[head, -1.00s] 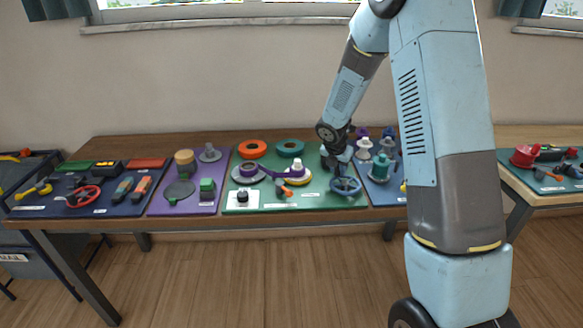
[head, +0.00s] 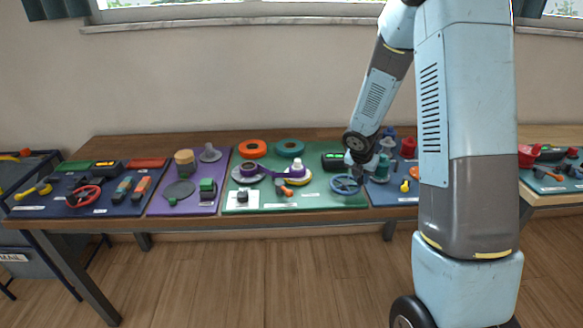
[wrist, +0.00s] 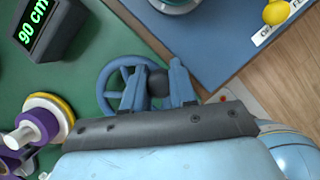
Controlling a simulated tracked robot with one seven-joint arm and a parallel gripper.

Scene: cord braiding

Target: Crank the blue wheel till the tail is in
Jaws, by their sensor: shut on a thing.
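The blue wheel (head: 346,185) lies flat at the right front of the green mat; its spokes and rim also show in the wrist view (wrist: 104,78). My gripper (head: 361,173) is at the wheel's right side. In the wrist view its two blue fingers (wrist: 154,78) are shut on the wheel's black knob (wrist: 158,84). A purple cord (head: 265,171) runs between a left spool (head: 247,174) and a white-and-purple right spool (head: 297,169) with a yellow base. A black display (wrist: 40,25) behind the wheel reads 90 cm. I cannot make out the cord's tail.
A blue mat with a yellow knob (head: 405,186) and several fittings adjoins on the right. The table's front edge is close to the wheel.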

